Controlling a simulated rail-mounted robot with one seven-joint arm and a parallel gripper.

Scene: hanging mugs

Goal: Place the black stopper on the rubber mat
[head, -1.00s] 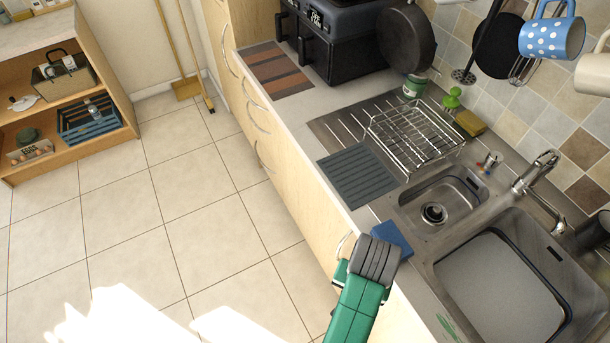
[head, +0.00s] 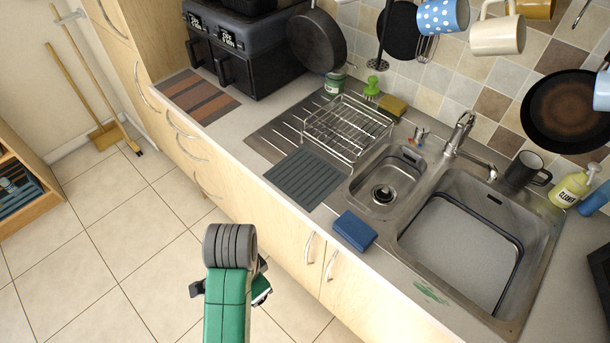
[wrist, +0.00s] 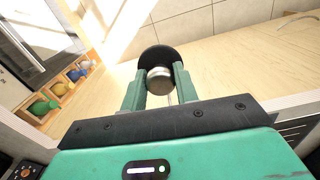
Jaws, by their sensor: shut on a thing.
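The black stopper (wrist: 158,57), a dark round disc with a metal body below it, is in the wrist view between the fingertips of my gripper (wrist: 157,80). My gripper is shut on its metal part. The rubber mat, which I take to be the grey-blue ribbed mat (head: 306,179), lies flat and bare on the counter left of the small sink in the head view. My green arm is in front of the cabinets, left of and nearer than the mat. The stopper and fingertips are hidden in the head view.
A wire dish rack (head: 347,127) stands just behind the mat. A blue sponge (head: 354,231) lies at the counter's front edge. The small sink (head: 385,185) and large sink (head: 470,240) are to the right. A striped brown mat (head: 197,92) lies farther left.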

